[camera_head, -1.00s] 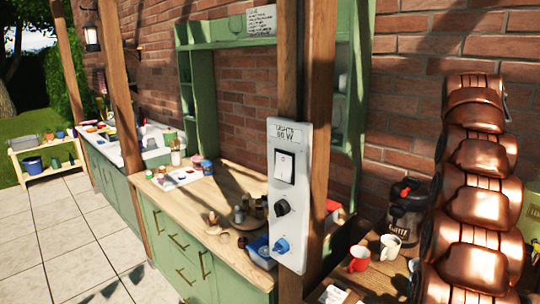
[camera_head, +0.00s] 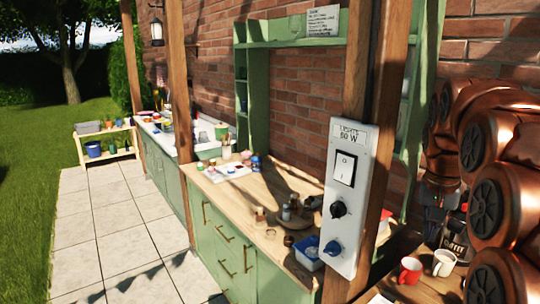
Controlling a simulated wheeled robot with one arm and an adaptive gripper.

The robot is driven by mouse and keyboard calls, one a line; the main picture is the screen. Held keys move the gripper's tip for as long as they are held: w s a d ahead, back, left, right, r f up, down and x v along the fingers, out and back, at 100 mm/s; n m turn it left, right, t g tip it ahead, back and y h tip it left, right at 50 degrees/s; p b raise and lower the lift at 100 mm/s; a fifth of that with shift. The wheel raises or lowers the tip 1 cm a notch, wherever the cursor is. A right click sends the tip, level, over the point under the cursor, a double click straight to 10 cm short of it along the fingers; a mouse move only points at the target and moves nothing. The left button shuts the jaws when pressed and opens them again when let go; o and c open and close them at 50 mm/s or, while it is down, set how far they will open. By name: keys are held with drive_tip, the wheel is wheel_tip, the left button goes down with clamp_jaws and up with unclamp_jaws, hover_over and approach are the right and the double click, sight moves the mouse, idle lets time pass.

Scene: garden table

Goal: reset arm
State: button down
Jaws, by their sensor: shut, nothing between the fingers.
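My copper-coloured arm links (camera_head: 500,150) fill the right edge of the head view, in front of the brick wall and above the right-hand table. No object held by the arm can be seen.
A white switch panel (camera_head: 347,200) is fixed to a wooden post close in front. A green cabinet with a wooden top (camera_head: 215,190) holds small jars and a tray. A red mug (camera_head: 410,270) and a white mug (camera_head: 443,262) stand below my arm. Paving (camera_head: 110,225) at left is clear.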

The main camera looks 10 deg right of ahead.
drive_tip(key=s+a+f+n+g+y, duration=0.1)
drive_tip(key=s+a+f+n, duration=0.4)
drive_tip(key=s+a, duration=0.75)
drive_tip(key=s+a+f+n, duration=0.1)
drive_tip(key=s+a+f, duration=0.3)
drive_tip(key=s, duration=0.3)
drive_tip(key=s+a+f+n+g, duration=0.1)
drive_tip(key=s+a+f, duration=0.4)
drive_tip(key=s+f, duration=0.1)
drive_tip(key=shift+s+a+f+g, duration=0.2)
drive_tip(key=shift+s+a+g, duration=0.1)
drive_tip(key=shift+s, duration=0.35)
